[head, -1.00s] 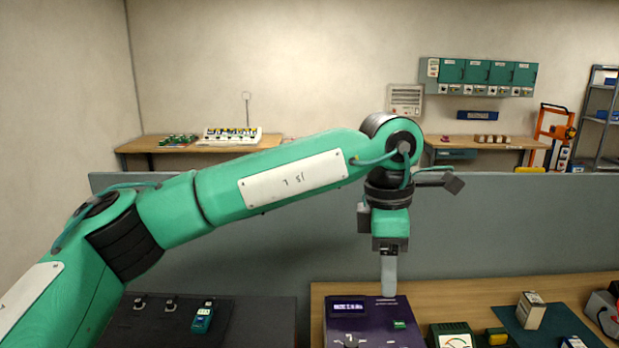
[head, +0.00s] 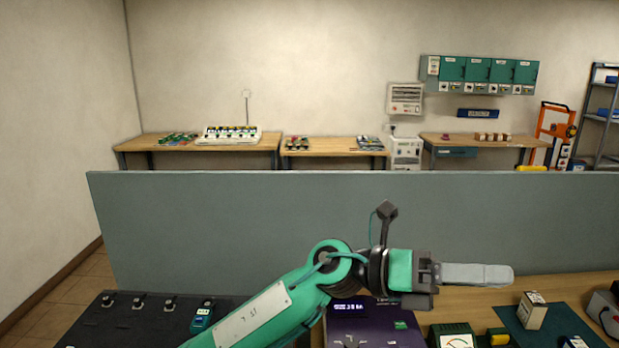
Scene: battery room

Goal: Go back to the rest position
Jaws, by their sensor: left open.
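My left gripper (head: 478,274) comes in from the lower left on the green arm. It points to the right, above the wooden bench, and its pale fingers overlap from this angle. I see nothing held in it. It is above the purple device (head: 372,338) and to the right of it, clear of the bench top. My right gripper is not in view.
A dark mat (head: 120,328) at lower left carries several small black items and a green meter (head: 203,316). On the bench (head: 450,297) are a meter with a dial (head: 452,337), a cream box (head: 532,310) and a grey device (head: 605,310). A grey partition (head: 220,225) stands behind.

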